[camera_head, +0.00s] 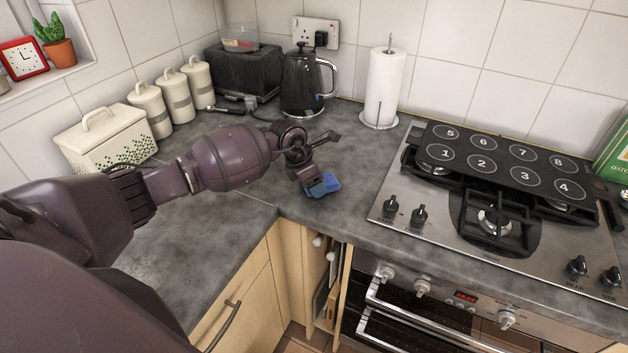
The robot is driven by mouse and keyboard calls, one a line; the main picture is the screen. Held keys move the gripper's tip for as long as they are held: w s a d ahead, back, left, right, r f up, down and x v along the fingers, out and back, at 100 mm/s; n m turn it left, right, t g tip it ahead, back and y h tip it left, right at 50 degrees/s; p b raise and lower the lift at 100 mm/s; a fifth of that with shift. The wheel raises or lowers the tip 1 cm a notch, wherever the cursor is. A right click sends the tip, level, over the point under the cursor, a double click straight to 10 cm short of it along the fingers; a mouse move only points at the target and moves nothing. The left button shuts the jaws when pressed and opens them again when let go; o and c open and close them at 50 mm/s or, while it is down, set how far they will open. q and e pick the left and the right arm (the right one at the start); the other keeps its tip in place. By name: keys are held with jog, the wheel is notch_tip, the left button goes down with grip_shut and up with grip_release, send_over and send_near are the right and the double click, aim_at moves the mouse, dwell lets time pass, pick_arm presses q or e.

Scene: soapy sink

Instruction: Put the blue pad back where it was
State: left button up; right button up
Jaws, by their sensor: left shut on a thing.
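The blue pad (325,185) is a small blue block at the end of my left arm, over the grey worktop near its inner corner. My left gripper (314,183) is shut on it and points down toward the worktop. I cannot tell whether the pad touches the worktop. My right gripper is not in view.
A black numbered board (500,160) lies on the hob (450,215) at right. A paper towel roll (385,88), a black kettle (303,85), a toaster (243,70), canisters (174,97) and a bread bin (105,142) stand along the walls. Worktop (352,205) left of the hob is clear.

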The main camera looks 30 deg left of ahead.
pick_arm(q)
jog(key=shift+f, duration=0.1)
jog(key=o, duration=0.7)
jog(key=shift+o, duration=0.9)
jog(key=shift+r, duration=0.2)
jog(key=shift+a+r, duration=0.15)
jog(key=shift+r, duration=0.2)
jog(key=v, duration=1.1)
jog(key=shift+b, duration=0.4)
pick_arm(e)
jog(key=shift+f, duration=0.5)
